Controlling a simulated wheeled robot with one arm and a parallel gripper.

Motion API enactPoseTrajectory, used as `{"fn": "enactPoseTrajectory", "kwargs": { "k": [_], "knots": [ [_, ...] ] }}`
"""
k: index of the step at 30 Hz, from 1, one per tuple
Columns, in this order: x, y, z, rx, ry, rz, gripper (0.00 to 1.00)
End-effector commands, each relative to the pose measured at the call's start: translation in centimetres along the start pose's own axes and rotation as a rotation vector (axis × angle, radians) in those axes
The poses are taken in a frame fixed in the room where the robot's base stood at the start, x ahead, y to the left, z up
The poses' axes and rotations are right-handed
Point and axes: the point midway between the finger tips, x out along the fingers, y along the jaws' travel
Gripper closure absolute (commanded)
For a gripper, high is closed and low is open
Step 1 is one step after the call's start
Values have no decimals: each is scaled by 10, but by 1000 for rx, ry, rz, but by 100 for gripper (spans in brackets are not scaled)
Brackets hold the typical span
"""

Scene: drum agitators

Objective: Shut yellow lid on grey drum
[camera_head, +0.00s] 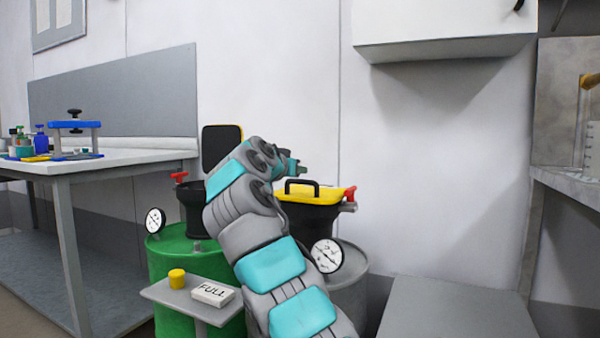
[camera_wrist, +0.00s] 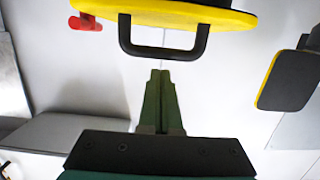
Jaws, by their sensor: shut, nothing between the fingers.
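The grey drum (camera_head: 352,290) stands right of centre in the head view, partly hidden by my arm. A black hopper (camera_head: 310,220) sits on it, with a red-knobbed latch (camera_head: 350,196) at its right. The yellow lid (camera_head: 325,194) with a black handle lies roughly level across the hopper top; I cannot tell whether it is fully seated. The wrist view shows the lid (camera_wrist: 190,12) and its handle (camera_wrist: 163,52) at the top. My gripper (camera_wrist: 160,75) is shut and empty, its tips close to the handle but not around it. In the head view my gripper (camera_head: 300,168) is just above the lid.
A green drum (camera_head: 185,262) stands to the left with a raised, yellow-edged black lid (camera_head: 220,145). A small stand (camera_head: 180,296) in front holds a yellow button and a "FULL" block (camera_head: 213,294). A workbench (camera_head: 90,163) is at left, a wall cabinet (camera_head: 440,25) above right.

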Motion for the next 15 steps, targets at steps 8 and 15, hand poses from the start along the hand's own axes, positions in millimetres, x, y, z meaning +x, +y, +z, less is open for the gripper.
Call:
{"fn": "enactPoseTrajectory", "kwargs": {
  "k": [8, 15],
  "knots": [
    [4, -1, 20, -1, -2, 0, 100],
    [6, -1, 25, -3, -8, 1, 100]
  ]
}}
